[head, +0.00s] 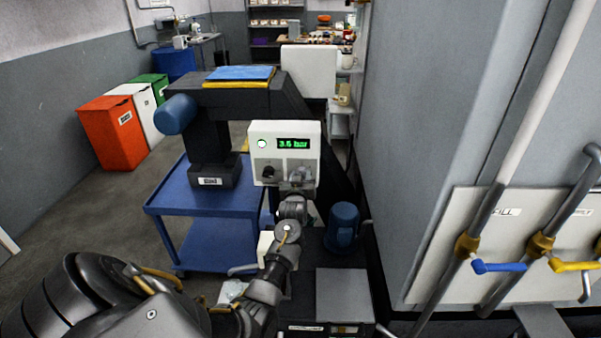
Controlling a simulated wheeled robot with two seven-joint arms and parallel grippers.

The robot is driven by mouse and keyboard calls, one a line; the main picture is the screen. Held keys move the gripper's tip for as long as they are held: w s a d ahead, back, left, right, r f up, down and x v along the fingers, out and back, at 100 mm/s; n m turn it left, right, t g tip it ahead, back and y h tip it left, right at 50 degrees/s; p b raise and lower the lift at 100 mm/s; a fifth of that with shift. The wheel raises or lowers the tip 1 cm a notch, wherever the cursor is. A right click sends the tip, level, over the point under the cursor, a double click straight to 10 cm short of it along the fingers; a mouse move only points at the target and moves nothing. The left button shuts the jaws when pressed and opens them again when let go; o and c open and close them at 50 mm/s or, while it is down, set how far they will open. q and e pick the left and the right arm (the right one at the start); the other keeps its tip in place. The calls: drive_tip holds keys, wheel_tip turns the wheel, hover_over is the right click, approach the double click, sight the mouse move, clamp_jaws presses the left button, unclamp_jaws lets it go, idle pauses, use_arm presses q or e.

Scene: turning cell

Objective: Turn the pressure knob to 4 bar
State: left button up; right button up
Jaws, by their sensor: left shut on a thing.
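A white control panel (256,134) stands in the middle of the head view. Its dark display (294,143) reads 3.6 bar in green. A round white lamp (262,144) sits left of the display. A dark knob (268,173) is low on the panel's left side. My left gripper (299,176) is at the panel's lower right, below the display, shut on a knob there. The gripper hides most of that knob, so its pointer cannot be seen. My right gripper is not in view.
A blue cart (180,196) stands left of the panel. A blue motor (343,222) is right of my left arm. A large grey cabinet (420,130) fills the right, with pipes and blue (499,267) and yellow (575,265) valve handles. Red, white and green bins stand back left.

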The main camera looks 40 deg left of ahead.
use_arm(q)
drive_tip(key=shift+m+g+p, duration=0.4)
drive_tip(key=shift+m+p, duration=0.95)
drive_tip(key=shift+m, duration=0.95)
drive_tip(key=shift+d, duration=0.1)
drive_tip(key=o, duration=1)
drive_tip(key=b+v, duration=0.1)
drive_tip(key=v, duration=0.9)
drive_tip(key=shift+s+d+f, duration=0.1)
drive_tip(key=shift+s+d, duration=0.15)
drive_tip(key=shift+s, duration=0.05)
